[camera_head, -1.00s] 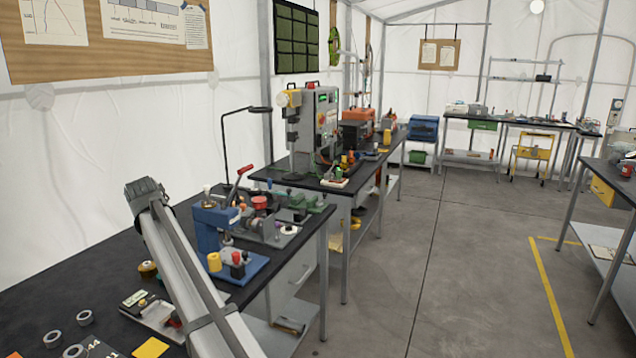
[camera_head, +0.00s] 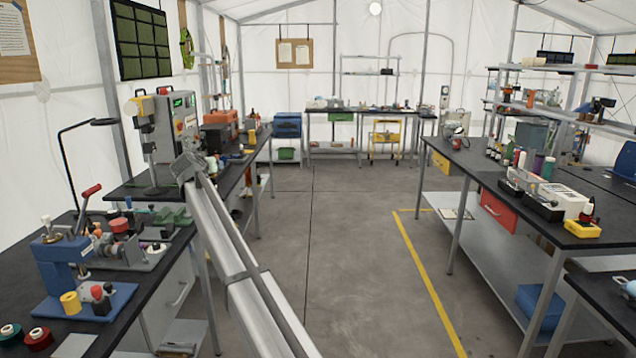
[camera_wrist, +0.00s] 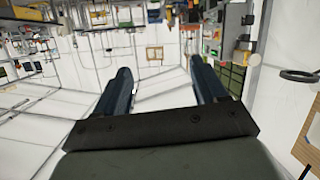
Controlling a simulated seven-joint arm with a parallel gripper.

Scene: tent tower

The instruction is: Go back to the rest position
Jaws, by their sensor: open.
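My gripper (camera_wrist: 158,80) shows in the wrist view with its two dark fingers spread apart and nothing between them. The wrist view is tilted, with the tent's white wall and room beyond the fingers. In the head view my long grey arm reaches up from the bottom middle, past the left workbench's edge; the gripper's fingers cannot be made out there. No object is held.
The left workbench (camera_head: 150,304) carries a blue press (camera_head: 62,262) and a grey machine (camera_head: 168,130).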

